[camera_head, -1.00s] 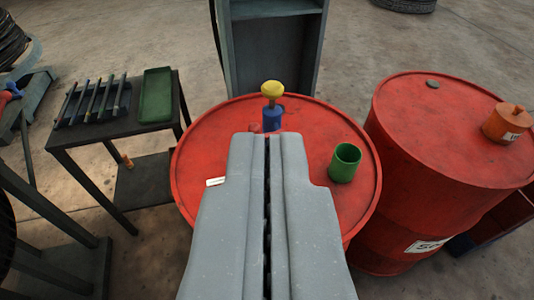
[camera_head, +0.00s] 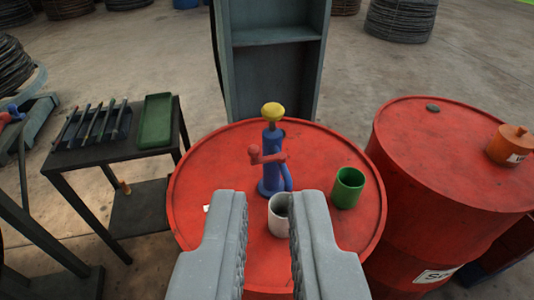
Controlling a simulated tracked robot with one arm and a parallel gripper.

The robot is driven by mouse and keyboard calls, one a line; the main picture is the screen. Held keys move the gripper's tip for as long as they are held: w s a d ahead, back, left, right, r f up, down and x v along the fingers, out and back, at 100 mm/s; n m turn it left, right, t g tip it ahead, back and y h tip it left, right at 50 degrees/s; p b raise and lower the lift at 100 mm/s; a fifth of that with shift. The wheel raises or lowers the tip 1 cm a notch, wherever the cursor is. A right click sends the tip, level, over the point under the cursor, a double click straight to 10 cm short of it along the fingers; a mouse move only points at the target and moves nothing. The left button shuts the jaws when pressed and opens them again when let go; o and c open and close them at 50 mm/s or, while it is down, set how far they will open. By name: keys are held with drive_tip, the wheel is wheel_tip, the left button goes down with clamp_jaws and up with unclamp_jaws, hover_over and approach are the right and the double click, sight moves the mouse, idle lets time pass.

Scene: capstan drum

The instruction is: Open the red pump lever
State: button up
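The red pump lever (camera_head: 266,156) sticks out to the left from a blue pump (camera_head: 270,178) with a yellow knob (camera_head: 272,111) on top. The lever has a rounded end at its left. The pump stands upright on the red drum (camera_head: 205,168). My gripper (camera_head: 268,200) is open and empty, with its two grey fingers apart in the lower middle. Its tips are nearer to me than the pump and do not touch the lever. A white cup (camera_head: 278,214) shows between the fingers, partly hidden by the right finger.
A green cup (camera_head: 347,188) stands on the drum right of the pump. A second red drum (camera_head: 440,150) with an orange pot (camera_head: 510,145) is at the right. A dark table (camera_head: 90,155) with a green tray (camera_head: 156,121) is at the left. A grey shelf (camera_head: 275,37) stands behind.

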sight(250, 153)
drive_tip(key=o, duration=0.5)
drive_tip(key=shift+w+a+r, duration=0.15)
drive_tip(key=shift+w+a, duration=0.1)
drive_tip(key=shift+w, duration=0.1)
drive_tip(key=w+a+f+m+t+y+p, duration=0.15)
drive_tip(key=w+a+p, duration=0.35)
drive_tip(key=w, duration=0.5)
drive_tip(key=w+a+f+m+t+y+p, duration=0.15)
drive_tip(key=w+a+p, duration=0.3)
drive_tip(key=w, duration=0.55)
drive_tip(key=w+f+m+h+p, duration=0.1)
drive_tip(key=w+f+h+p, duration=0.15)
drive_tip(key=f, duration=0.25)
drive_tip(key=w+f+m+h+p, duration=0.1)
drive_tip(key=f+h+p, duration=0.1)
drive_tip(key=f+h, duration=0.25)
drive_tip(key=s+f+m+g+h+p, duration=0.1)
drive_tip(key=s+f+g+h+p, duration=0.3)
drive_tip(key=f, duration=0.9)
drive_tip(key=shift+t+h, duration=0.5)
drive_tip(key=shift+t, duration=0.1)
drive_tip(key=x, duration=1.3)
drive_tip(key=shift+w+d+r, duration=0.1)
drive_tip(key=shift+d+r, duration=0.2)
drive_tip(key=shift+d, duration=0.1)
